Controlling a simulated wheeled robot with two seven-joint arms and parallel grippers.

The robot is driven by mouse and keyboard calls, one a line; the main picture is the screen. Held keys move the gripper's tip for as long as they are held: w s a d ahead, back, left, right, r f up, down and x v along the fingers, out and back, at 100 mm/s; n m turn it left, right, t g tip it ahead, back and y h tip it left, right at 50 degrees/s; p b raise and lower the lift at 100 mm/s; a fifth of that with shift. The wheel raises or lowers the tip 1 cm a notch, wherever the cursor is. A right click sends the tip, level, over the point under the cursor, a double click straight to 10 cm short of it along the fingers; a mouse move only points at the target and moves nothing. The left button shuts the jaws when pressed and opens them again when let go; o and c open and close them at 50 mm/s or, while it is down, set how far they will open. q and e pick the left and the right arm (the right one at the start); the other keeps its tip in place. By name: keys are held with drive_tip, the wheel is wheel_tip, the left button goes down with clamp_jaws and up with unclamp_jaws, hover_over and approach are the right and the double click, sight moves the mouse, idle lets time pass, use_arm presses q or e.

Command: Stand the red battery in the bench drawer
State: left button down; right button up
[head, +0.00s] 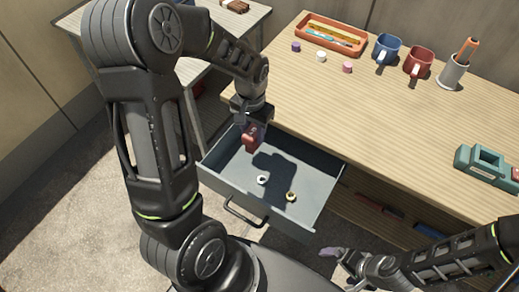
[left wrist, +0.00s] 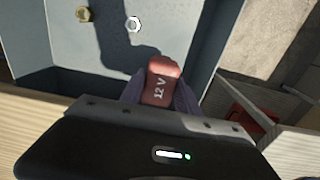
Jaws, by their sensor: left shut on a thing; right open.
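The red battery (head: 249,139), marked "12 V" in the left wrist view (left wrist: 160,84), is held between the fingers of my left gripper (head: 253,130). The grey bench drawer (head: 323,205) is pulled open. The battery is over the drawer's back left part. A dark shadow lies on the drawer floor; I cannot tell whether the battery touches the floor. The battery's upper part is hidden by the gripper. My right gripper (head: 337,254) is open and empty, in front of the bench and right of the drawer.
A pale nut (head: 262,180) and a brass nut (head: 291,196) lie on the drawer floor. The bench top (head: 330,110) holds an orange tray (head: 331,45), blue mug (head: 386,48), red mug (head: 419,61), pen cup (head: 453,73) and green tool (head: 486,162). A side table (head: 222,25) stands left.

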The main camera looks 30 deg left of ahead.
use_arm(q)
drive_tip(key=shift+f, duration=1.15)
drive_tip(key=shift+f, duration=1.85)
drive_tip(key=shift+f, duration=0.2)
drive_tip(key=c, duration=0.9)
unclamp_jaws()
drive_tip(key=shift+r, duration=0.1)
wheel_tip(320, 180, up, 12)
drive_tip(key=shift+r, duration=0.1)
